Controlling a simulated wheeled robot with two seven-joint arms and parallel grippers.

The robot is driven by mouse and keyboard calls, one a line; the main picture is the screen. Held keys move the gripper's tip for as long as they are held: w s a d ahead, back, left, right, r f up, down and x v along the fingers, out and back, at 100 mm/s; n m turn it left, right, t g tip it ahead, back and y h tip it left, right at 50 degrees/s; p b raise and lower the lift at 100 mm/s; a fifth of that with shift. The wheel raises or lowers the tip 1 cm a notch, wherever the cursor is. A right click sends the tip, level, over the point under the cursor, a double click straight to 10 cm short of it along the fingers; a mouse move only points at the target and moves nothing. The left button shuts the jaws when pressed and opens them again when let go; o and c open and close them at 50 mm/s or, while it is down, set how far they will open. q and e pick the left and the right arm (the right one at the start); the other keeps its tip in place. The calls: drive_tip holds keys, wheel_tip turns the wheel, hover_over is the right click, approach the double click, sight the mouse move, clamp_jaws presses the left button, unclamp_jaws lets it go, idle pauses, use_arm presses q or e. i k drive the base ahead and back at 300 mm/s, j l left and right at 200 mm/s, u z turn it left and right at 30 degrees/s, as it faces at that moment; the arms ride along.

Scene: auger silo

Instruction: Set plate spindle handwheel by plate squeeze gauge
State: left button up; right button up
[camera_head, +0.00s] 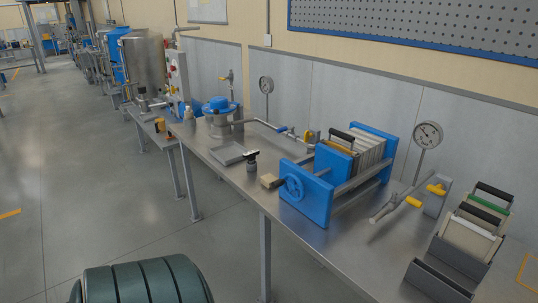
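The blue plate press (318,200) stands on the steel bench, with a stack of pale plates (368,152) clamped between its blue end frames. A blue spoked handwheel (292,188) is on its near-left end face. A round white dial gauge (428,135) stands on a stem just right of the press, facing me. Its needle is too small to read. A second dial gauge (266,85) stands farther back on the left. I cannot tell from the picture which one is the squeeze gauge. Neither of my grippers shows.
The steel bench (233,175) runs along the wall. A grey tray (228,153), a small black-topped item (252,160) and a blue-lidded vessel (218,120) stand left of the press. A yellow-handled valve pipe (392,205) and a plate rack (440,272) are right.

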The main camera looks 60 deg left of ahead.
sight(294, 186)
drive_tip(key=u, duration=1.7)
